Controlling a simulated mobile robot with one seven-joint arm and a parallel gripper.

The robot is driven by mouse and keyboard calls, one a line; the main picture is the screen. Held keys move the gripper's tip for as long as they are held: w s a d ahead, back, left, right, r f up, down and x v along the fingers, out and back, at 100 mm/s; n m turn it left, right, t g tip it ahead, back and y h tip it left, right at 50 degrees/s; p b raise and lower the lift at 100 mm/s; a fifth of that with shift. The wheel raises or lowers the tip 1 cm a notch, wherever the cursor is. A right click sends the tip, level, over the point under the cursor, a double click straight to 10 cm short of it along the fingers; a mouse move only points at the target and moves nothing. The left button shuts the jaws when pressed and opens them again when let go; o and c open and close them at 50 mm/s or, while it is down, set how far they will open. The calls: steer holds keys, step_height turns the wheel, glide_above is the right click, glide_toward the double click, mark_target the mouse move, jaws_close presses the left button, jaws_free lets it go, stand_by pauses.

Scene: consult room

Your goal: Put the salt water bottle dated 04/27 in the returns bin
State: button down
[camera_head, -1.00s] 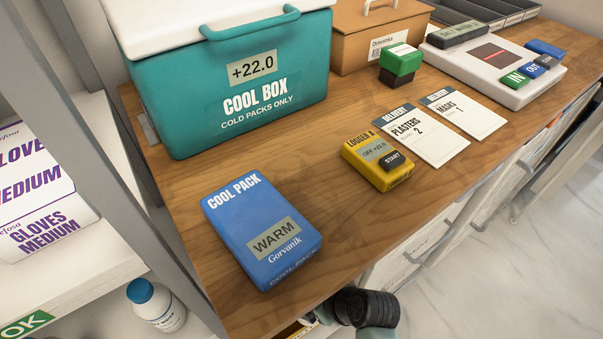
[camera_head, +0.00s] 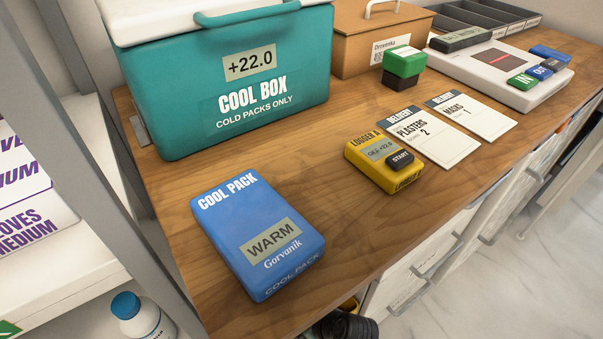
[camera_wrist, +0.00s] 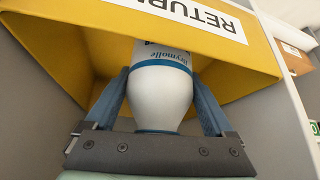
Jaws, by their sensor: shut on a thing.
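In the wrist view, my gripper (camera_wrist: 161,88) is shut on a white bottle (camera_wrist: 160,98) with blue bands. It holds the bottle between its two blue-grey fingers. The bottle's far end is under or within the mouth of the yellow returns bin (camera_wrist: 70,45), whose white label reads "RETUR…" upside down. I cannot tell whether the bottle touches the bin. Part of a brand name shows on the bottle; no date is readable. The head view does not show the gripper or the held bottle.
Another white bottle with a blue cap (camera_head: 126,305) stands on the shelf at lower left. The wooden counter (camera_head: 350,220) holds a teal cool box (camera_head: 180,110), a blue cool pack (camera_head: 225,215), a yellow logger (camera_head: 365,165) and delivery cards. A grey wall (camera_wrist: 285,95) stands right of the bin.

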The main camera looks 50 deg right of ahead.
steer(key=shift+w+d+f, duration=0.1)
steer(key=shift+w, duration=0.1)
steer(key=shift+f, duration=0.15)
jaws_free()
steer(key=p+v, duration=0.4)
steer(key=v, duration=0.8)
steer(key=shift+p, duration=0.3)
steer(key=shift+s, duration=0.1)
